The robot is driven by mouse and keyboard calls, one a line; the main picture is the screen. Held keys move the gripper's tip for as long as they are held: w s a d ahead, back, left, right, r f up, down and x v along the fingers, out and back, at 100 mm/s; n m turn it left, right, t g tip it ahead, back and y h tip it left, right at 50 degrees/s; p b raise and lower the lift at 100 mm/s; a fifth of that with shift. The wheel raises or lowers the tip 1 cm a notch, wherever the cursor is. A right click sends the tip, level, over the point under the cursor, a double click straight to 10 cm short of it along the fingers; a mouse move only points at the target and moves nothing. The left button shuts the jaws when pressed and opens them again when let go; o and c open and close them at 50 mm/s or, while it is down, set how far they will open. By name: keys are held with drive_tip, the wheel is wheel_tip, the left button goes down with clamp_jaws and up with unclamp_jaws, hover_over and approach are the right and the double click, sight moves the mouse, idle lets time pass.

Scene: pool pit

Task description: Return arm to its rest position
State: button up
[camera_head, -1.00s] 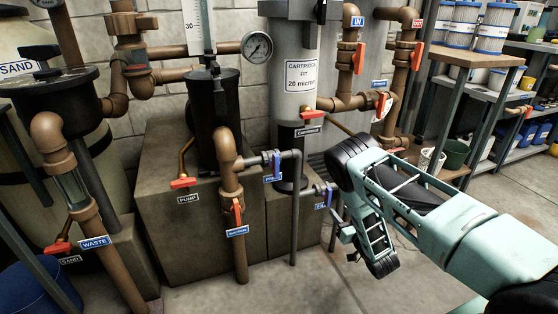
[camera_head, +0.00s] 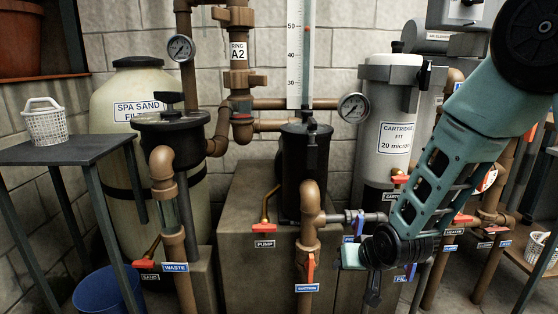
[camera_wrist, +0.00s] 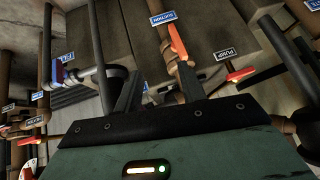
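My arm hangs down at the right of the head view, with its elbow raised at the top right and its teal forearm slanting down to the left. My gripper (camera_head: 373,292) points downward in front of the pipes near the cartridge filter (camera_head: 396,140). In the wrist view my gripper (camera_wrist: 158,85) shows two dark fingers spread apart, with nothing visible held between them. The pipe and valves behind it show in the gap.
A brown pipe with the red-handled suction valve (camera_head: 310,268) stands left of my gripper. The pump (camera_head: 304,175) sits on a concrete block. A small table (camera_head: 60,150) with a white basket (camera_head: 44,122) is at the left. A blue bucket (camera_head: 108,290) stands below.

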drive_tip(key=s+a+r+n+g, duration=0.2)
drive_tip(key=s+a+r, duration=0.15)
drive_tip(key=s, duration=0.35)
drive_tip(key=s+a+r+n+g, duration=0.1)
drive_tip(key=s+a+r+g, duration=0.1)
drive_tip(key=s+r, duration=0.35)
drive_tip(key=s+d+r+n+g+h, duration=0.1)
drive_tip(key=s+n+g, duration=0.1)
drive_tip(key=s, duration=0.7)
drive_tip(key=s+d+r+n+g+h, duration=0.1)
drive_tip(key=s+d+r+n, duration=0.1)
drive_tip(key=s, duration=0.7)
wheel_tip(320, 180, up, 32)
drive_tip(key=p, duration=3.2)
drive_tip(key=shift+s+r+p, duration=0.15)
drive_tip(key=shift+r+p, duration=0.1)
drive_tip(key=shift+p, duration=0.15)
